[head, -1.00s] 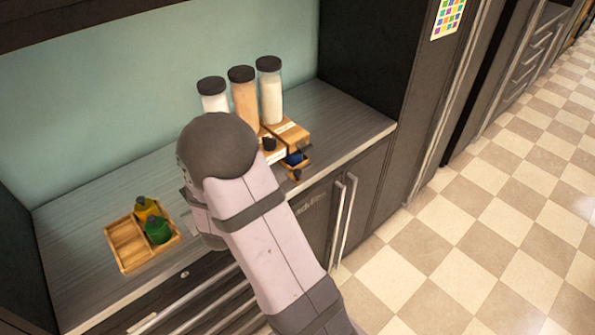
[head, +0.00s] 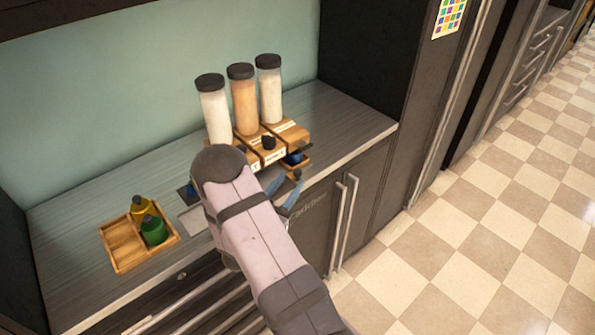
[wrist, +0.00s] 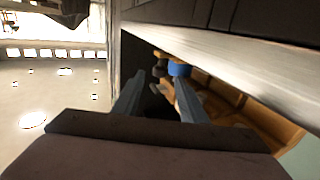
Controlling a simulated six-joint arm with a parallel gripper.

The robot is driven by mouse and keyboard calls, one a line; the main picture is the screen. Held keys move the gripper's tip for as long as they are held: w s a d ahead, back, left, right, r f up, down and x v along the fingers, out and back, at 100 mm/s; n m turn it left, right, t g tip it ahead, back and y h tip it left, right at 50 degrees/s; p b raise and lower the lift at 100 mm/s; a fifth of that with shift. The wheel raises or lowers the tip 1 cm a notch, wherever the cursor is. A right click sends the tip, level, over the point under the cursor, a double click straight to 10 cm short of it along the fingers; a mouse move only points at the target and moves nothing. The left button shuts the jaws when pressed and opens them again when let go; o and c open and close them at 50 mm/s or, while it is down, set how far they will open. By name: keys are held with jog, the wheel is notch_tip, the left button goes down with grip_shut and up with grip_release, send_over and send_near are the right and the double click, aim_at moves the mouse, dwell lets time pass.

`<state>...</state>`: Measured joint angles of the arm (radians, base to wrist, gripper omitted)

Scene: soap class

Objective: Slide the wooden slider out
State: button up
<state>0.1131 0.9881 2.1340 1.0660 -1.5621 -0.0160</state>
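Three tall jars with dark caps, white (head: 214,115), orange (head: 243,105) and white (head: 271,95), stand in wooden dispenser bases (head: 291,133) on the counter. At the right-hand base, a wooden slider (head: 302,164) sticks out at the front, with a blue part (head: 294,158) above it. My gripper (head: 284,185) is open in front of this slider, near the counter's front edge. In the wrist view, my gripper (wrist: 160,84) has its fingers apart. A dark knob (wrist: 159,70) and the blue part (wrist: 180,69) show beyond the gap. Contact with the knob cannot be told.
A wooden tray (head: 123,261) at the left of the counter holds a yellow bottle (head: 140,205) and a green bottle (head: 154,231). My arm hides part of the counter and the left dispenser's front. Cabinet handles (head: 345,225) are below the counter edge.

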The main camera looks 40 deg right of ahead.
aim_at(296, 175)
jog(key=shift+p+x, duration=1)
jog(key=shift+x, duration=1.95)
grip_shut()
